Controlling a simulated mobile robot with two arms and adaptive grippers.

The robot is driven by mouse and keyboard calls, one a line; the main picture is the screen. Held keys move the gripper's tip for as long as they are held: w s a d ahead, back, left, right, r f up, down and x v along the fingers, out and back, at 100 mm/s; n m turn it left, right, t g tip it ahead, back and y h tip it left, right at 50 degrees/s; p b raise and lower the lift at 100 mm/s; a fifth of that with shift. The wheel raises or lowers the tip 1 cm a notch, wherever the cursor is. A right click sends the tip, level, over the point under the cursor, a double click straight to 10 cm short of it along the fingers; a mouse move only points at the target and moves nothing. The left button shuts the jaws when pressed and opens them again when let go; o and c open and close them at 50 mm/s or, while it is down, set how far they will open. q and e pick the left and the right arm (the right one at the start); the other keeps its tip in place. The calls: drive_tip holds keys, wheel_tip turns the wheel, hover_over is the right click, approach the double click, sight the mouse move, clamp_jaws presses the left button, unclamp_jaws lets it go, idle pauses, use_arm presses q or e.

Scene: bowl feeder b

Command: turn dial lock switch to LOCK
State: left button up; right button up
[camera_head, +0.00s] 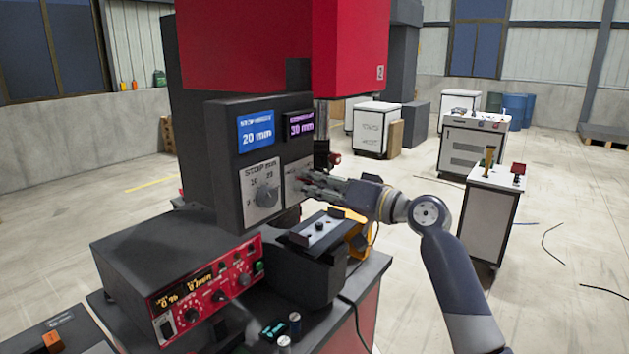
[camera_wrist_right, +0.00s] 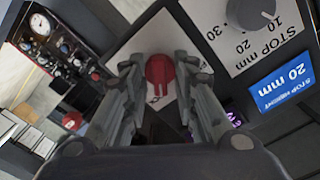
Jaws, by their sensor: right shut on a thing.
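The dial lock switch is a red round knob (camera_wrist_right: 159,73) on a white label plate (camera_wrist_right: 138,42) in the right wrist view. In the head view, its plate (camera_head: 291,172) shows on the front of the dark control box, partly hidden by my gripper. My right gripper (camera_head: 303,183) reaches in from the right. Its fingers stand on both sides of the red knob and are shut on it. The plate's lettering around the knob is too small or covered to read, so I cannot tell the knob's setting. My left gripper is not in view.
A grey STOP mm dial (camera_head: 265,196) sits left of the plate, below a blue 20 mm display (camera_head: 256,130) and a purple 30 mm display (camera_head: 299,125). A red-fronted control unit (camera_head: 208,289) and a black fixture (camera_head: 318,231) stand below.

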drive_tip(key=shift+m, duration=0.7)
drive_tip(key=shift+p, duration=0.35)
drive_tip(key=o, duration=0.7)
drive_tip(key=shift+d, duration=0.1)
drive_tip(key=v, duration=1.2)
